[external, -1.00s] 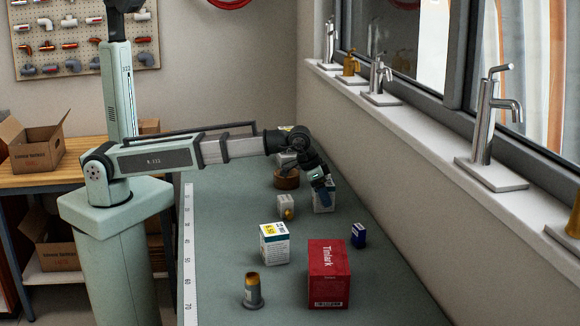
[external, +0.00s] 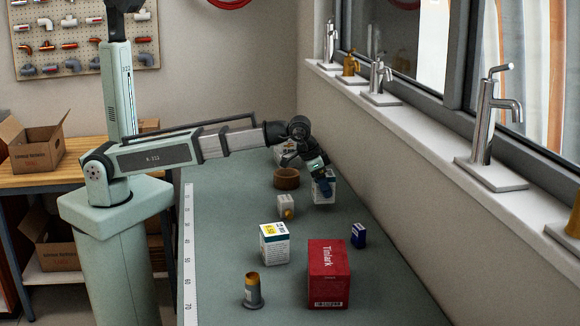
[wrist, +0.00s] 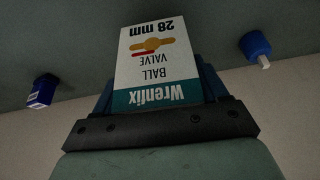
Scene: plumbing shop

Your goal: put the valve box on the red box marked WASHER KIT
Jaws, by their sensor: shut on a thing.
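The valve box (wrist: 155,65) is white with a teal band and reads "Wrenfix BALL VALVE 28 mm", upside down in the wrist view. My gripper (external: 321,186) is shut on it, with blue fingers at its sides. In the external view the valve box (external: 329,192) is partly hidden by the fingers, towards the far right of the bench; it looks slightly raised, though the gap below is hard to judge. The red box (external: 329,275) stands upright at the near end, well apart from my gripper. It shows "Tinlark"; WASHER KIT is not legible, and its top looks bare.
A white-and-yellow box (external: 274,244) stands left of the red box, a small blue box (external: 358,235) behind it to the right. The windowsill wall borders the right.

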